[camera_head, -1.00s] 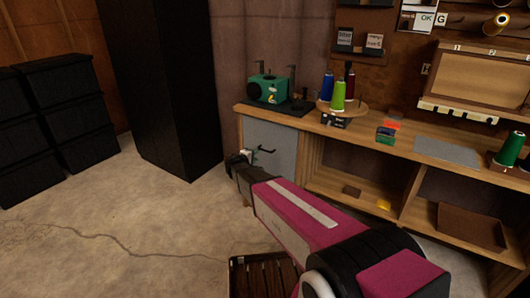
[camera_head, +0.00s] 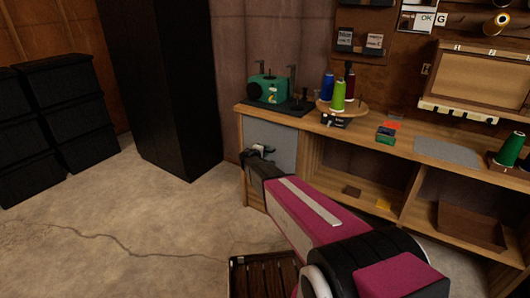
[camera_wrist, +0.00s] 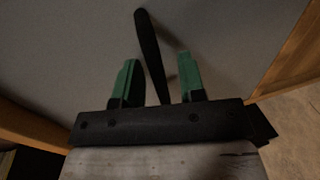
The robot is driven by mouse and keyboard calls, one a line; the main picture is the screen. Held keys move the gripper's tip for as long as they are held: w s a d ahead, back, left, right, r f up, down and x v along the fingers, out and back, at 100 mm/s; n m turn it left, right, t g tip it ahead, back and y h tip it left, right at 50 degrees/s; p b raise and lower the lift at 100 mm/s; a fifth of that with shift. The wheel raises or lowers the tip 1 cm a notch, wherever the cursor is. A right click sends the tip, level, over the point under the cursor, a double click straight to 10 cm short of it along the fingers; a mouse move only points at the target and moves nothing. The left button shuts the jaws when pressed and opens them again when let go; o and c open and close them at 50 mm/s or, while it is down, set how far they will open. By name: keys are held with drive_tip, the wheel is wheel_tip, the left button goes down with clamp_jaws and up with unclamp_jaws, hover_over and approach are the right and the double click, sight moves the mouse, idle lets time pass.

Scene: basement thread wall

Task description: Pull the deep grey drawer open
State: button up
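The grey drawer (camera_head: 283,142) is the flat grey front at the left end of the wooden workbench; it looks shut. Its dark bar handle (camera_wrist: 149,45) stands out from the grey front in the wrist view. My gripper (camera_wrist: 158,85) has two green fingers, spread apart, one on each side of the handle's near part. I cannot tell whether either finger touches the handle. In the head view my gripper (camera_head: 257,153) is right at the drawer front and hides most of the handle.
A teal machine (camera_head: 268,88) and thread spools (camera_head: 338,96) stand on the bench top (camera_head: 345,130). Open shelves with a brown tray (camera_head: 470,226) lie to the right. A slatted crate (camera_head: 262,274) is on the floor below my arm. Floor left of the drawer is clear.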

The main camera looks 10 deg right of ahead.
clamp_jaws()
drive_tip(key=f+v, duration=0.2)
drive_tip(key=v, duration=1)
drive_tip(key=f+v, duration=0.3)
drive_tip(key=v, duration=0.9)
drive_tip(key=shift+s+a, duration=0.45)
drive_tip(key=shift+s, duration=0.05)
unclamp_jaws()
drive_tip(key=v, duration=1)
drive_tip(key=shift+s+a, duration=0.2)
drive_tip(key=shift+a, duration=0.05)
drive_tip(key=shift+d+r, duration=0.1)
